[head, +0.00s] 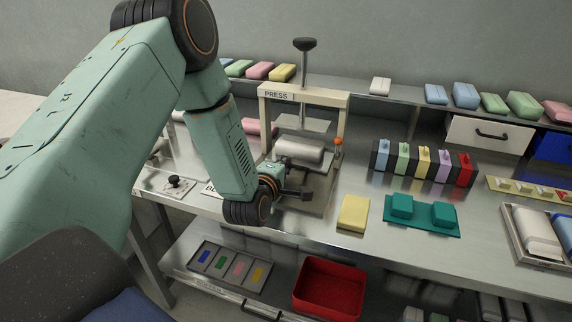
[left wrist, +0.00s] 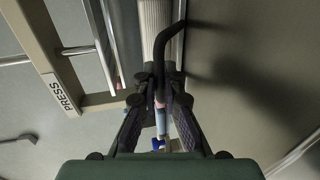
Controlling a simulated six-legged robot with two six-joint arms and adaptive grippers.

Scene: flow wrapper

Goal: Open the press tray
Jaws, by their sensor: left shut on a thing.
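The press (head: 344,98) is a cream frame with a PRESS label and a black-topped plunger (head: 305,46). It also shows in the left wrist view (left wrist: 45,55). The press tray (head: 318,190) lies low at the frame, with a pale grey block (head: 299,150) above it. My left gripper (head: 298,193) is at the tray's front side. In the left wrist view its fingers (left wrist: 160,82) are closed on a black curved handle (left wrist: 172,40). The fingers hide part of the handle. How far the tray is out, I cannot tell. My right gripper is not in view.
A yellow block (head: 353,213) and a teal tray (head: 422,228) lie right of the press on the bench. A rack of coloured holders (head: 424,163) stands behind them. A red bin (head: 328,288) is on the lower shelf. An orange-knobbed lever (head: 338,142) stands beside the press.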

